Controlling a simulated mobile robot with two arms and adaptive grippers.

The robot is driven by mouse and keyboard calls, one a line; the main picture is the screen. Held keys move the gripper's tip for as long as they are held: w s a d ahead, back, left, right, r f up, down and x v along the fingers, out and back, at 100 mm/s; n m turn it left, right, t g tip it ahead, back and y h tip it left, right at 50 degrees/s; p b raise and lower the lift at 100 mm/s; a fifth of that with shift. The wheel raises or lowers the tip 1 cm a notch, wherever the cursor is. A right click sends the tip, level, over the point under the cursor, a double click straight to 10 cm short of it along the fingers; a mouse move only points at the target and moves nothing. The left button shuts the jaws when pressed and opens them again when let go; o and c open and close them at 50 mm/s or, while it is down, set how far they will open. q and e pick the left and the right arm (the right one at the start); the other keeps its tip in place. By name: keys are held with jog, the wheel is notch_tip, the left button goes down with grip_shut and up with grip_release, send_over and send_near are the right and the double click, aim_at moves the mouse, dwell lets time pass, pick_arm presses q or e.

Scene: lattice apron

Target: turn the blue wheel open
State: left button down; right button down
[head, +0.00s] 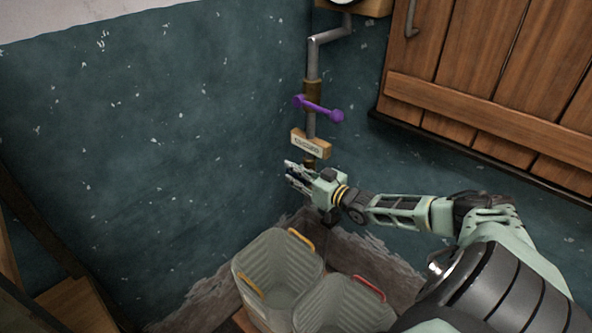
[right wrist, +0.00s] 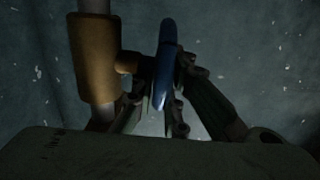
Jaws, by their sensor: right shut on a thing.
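The blue wheel (right wrist: 165,65) shows edge-on in the right wrist view, beside a brass valve body (right wrist: 95,60) on a grey vertical pipe. My right gripper (right wrist: 160,100) is shut on the blue wheel, with its fingers on either side of the rim. In the head view my right gripper (head: 292,176) is at the lower part of the pipe, just below a small wooden label plate (head: 311,143). There the gripper hides most of the wheel. The label's writing is too small to read. My left gripper is not in view.
A purple lever handle (head: 319,108) sits on the same pipe above the label. A wooden shutter (head: 480,70) is at the upper right. Two grey bins (head: 275,265) stand below the gripper. Wooden steps or boards are at the lower left.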

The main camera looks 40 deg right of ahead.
jog(key=g+p, duration=0.1)
jog(key=p, duration=0.2)
jog(key=shift+w+r+g, duration=0.15)
jog(key=shift+r+g, duration=0.25)
jog(key=shift+w+f+g+p, duration=0.15)
jog(key=shift+g+p, duration=0.1)
jog(key=shift+g, duration=0.25)
jog(key=shift+w+f+g+p, duration=0.1)
jog(key=shift+f+g+p, duration=0.1)
jog(key=shift+g, duration=0.3)
jog(key=shift+w+r+g+h+p, duration=0.2)
jog(key=shift+g+h+p, duration=0.1)
jog(key=shift+g+p, duration=0.55)
jog(key=g+p, duration=0.2)
jog(key=p, duration=0.5)
jog(key=shift+w+f, duration=0.1)
jog(key=shift+w, duration=0.05)
jog(key=shift+f+g+p, duration=0.2)
jog(key=shift+g+p, duration=0.05)
jog(key=shift+p, duration=0.4)
jog(key=shift+f, duration=0.1)
jog(key=shift+f, duration=0.1)
jog(key=c, duration=2)
grip_release()
jog(key=shift+c, duration=0.2)
